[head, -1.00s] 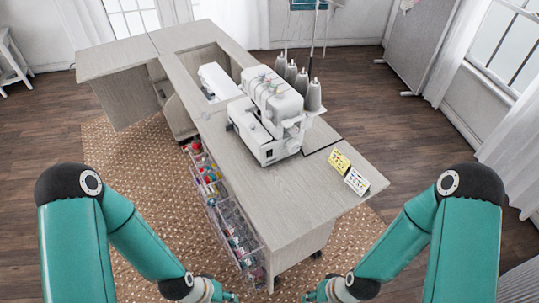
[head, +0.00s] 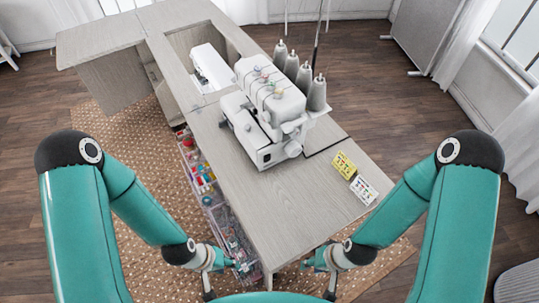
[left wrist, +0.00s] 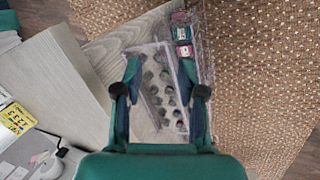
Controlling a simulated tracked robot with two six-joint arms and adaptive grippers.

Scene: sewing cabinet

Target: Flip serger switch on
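The white serger (head: 272,92) stands upright on the cabinet top, with several grey thread cones (head: 305,78) behind it. Its switch is too small to make out in the head view. In the left wrist view part of a white machine (left wrist: 35,155) shows at the lower left. My left gripper (head: 218,279) is low, beside the cabinet's front left side, well apart from the serger. In the left wrist view it (left wrist: 158,98) is open and empty above a clear bin. My right gripper (head: 318,279) is low by the cabinet's front right corner, open and empty.
The cabinet top (head: 275,205) is bare in front of the serger. A white sewing machine (head: 212,68) sits in the recess behind. Clear bins (head: 226,235) line the left side.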

